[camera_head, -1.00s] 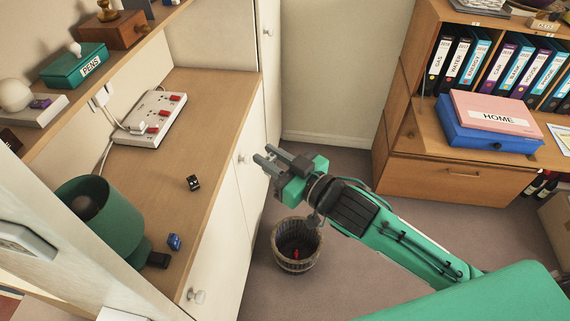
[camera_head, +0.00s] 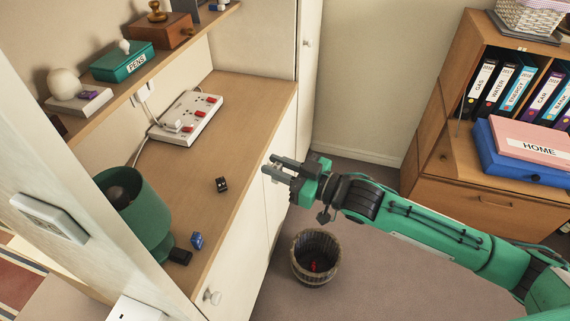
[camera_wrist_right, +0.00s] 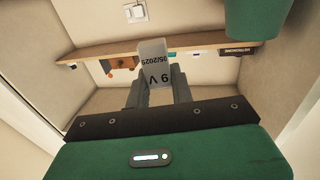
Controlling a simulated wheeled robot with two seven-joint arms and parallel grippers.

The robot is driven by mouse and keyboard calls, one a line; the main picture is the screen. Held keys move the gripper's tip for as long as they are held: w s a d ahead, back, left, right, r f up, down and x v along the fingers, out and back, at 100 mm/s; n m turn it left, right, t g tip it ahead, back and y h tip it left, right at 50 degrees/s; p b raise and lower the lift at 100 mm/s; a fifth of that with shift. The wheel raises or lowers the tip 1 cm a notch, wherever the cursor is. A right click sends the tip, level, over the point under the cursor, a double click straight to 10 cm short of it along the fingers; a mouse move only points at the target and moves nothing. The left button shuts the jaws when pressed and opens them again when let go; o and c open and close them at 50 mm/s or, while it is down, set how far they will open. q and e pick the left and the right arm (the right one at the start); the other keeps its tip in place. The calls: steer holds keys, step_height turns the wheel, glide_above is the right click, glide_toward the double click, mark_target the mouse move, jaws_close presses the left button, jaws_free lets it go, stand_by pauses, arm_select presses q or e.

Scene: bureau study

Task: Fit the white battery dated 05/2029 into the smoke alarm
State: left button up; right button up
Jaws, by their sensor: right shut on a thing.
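My right gripper (camera_head: 279,169) is shut on the white battery, beside the front edge of the worktop. The right wrist view shows the battery (camera_wrist_right: 153,62) upright between the fingers (camera_wrist_right: 158,92), its printing "9 V" and "05/2029" upside down. In the head view the battery is too small and covered by the fingers to make out clearly. I cannot make out a smoke alarm in either view. My left gripper is not in view.
The worktop (camera_head: 200,165) carries a small black block (camera_head: 222,185), a blue block (camera_head: 197,240), a green lamp (camera_head: 142,215) and a white power strip (camera_head: 190,117). The middle of the worktop is mostly clear.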

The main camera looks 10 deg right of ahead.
steer(key=shift+w+a+f+n+g+y, duration=0.5)
steer(key=shift+w+a+f+n+g, duration=0.15)
steer(key=shift+w+f+g, duration=0.2)
steer(key=shift+s+d+n+g, duration=0.1)
steer(key=shift+d+n+g, duration=0.05)
steer(key=shift+n+g, duration=0.25)
